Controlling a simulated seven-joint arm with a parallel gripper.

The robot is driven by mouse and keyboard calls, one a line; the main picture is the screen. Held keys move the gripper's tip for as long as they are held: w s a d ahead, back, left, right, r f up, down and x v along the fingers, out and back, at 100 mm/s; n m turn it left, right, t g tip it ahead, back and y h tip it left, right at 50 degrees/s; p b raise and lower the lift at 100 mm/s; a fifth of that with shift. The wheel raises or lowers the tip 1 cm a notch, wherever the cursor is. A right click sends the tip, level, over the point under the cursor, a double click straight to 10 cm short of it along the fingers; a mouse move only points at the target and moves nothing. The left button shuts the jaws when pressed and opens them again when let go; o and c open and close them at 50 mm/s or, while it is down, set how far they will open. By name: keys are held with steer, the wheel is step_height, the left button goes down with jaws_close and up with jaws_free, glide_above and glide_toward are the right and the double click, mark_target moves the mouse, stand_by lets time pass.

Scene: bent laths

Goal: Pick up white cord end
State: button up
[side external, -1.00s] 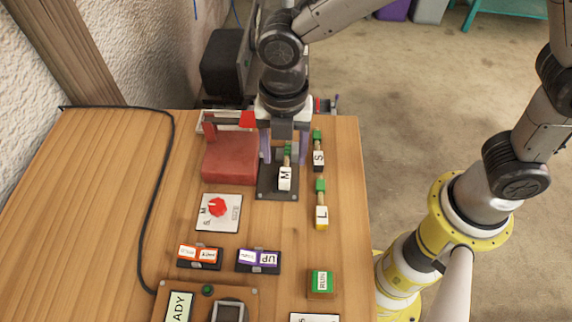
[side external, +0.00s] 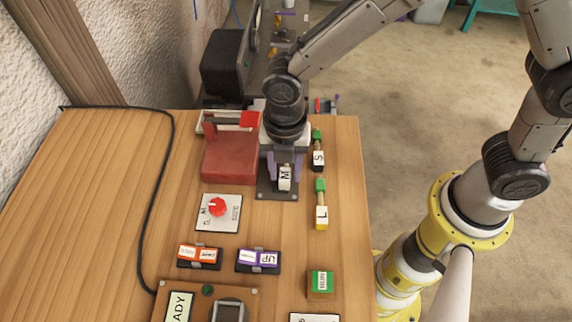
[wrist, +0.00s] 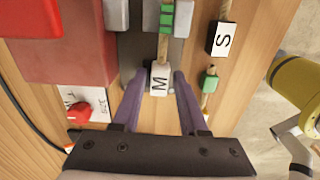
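The white cord end (side external: 285,178) is a small white block marked M. It sits on a dark grey plate (side external: 264,193), on a tan cord with a green bead (wrist: 166,17) that shows in the wrist view. My gripper (side external: 285,167) has two purple fingers, one on each side of the white block. In the wrist view the white cord end (wrist: 160,78) lies between the fingertips (wrist: 158,75), with a narrow gap on each side. The fingers look open. My wrist hides the cord in the side view.
A red block (side external: 229,158) stands left of the plate. A black end marked S (side external: 318,158) and a yellow end marked L (side external: 321,217) lie to the right. A red dial (side external: 217,207) and labelled switches (side external: 258,258) are nearer.

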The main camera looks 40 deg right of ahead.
jaws_close()
steer(key=shift+r, duration=0.15)
